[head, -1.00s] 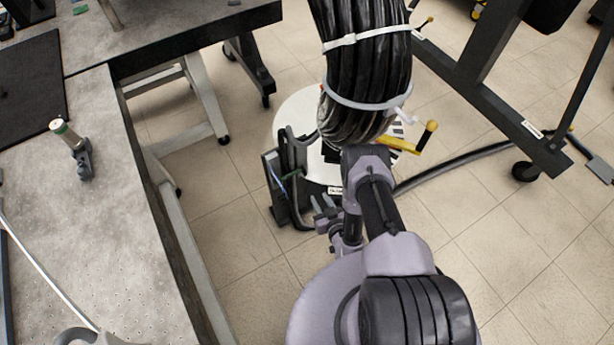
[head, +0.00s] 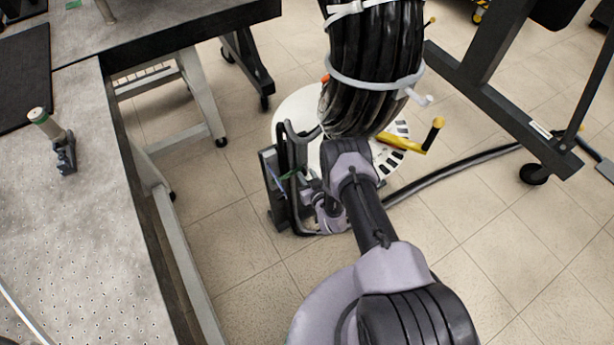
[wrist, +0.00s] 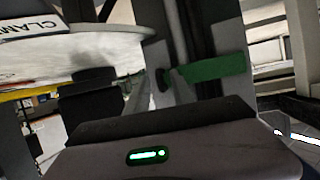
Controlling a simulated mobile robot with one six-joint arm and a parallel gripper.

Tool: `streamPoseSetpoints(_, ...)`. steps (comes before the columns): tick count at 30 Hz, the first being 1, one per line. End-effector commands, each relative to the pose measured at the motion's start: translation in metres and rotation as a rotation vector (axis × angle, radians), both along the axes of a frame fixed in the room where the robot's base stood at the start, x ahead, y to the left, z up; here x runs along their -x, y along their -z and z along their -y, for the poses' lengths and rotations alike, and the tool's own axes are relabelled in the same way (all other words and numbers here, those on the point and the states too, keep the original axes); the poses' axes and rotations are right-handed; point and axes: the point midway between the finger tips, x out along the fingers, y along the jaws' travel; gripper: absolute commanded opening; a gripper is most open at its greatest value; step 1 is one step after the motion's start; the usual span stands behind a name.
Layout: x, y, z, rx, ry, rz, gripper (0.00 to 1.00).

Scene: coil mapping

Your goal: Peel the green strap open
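The green strap (wrist: 212,70) runs across a dark upright post in the wrist view, right of centre. In the head view it is a small green patch (head: 288,175) on the black stand beside the white round plate. My gripper (head: 306,182) is close beside this stand, at its right side. In the wrist view a dark finger stands left of the strap with a gap between; the other finger is hard to make out. The gripper looks open, with nothing held. Whether any part touches the strap is not clear.
A black cable coil (head: 372,75) with white ties hangs above the white plate (head: 292,118). A yellow handle (head: 408,141) sticks out to the right. A grey workbench (head: 60,235) stands at left, and a wheeled dark frame (head: 490,95) at right. The tiled floor in front is open.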

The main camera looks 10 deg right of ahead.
Motion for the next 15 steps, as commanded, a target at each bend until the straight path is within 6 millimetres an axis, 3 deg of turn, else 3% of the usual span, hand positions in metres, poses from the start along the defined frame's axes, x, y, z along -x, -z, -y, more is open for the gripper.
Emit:
streamPoseSetpoints(1, 0.0001, 0.0001, 0.0, 0.0, 0.0, 0.0, 0.17)
streamPoseSetpoints(4, 0.0002, 0.0001, 0.0001, 0.0, 0.0, 0.0, 0.0)
streamPoseSetpoints(15, 0.0004, 0.0003, 0.0005, -0.001, 0.001, 0.0, 0.0)
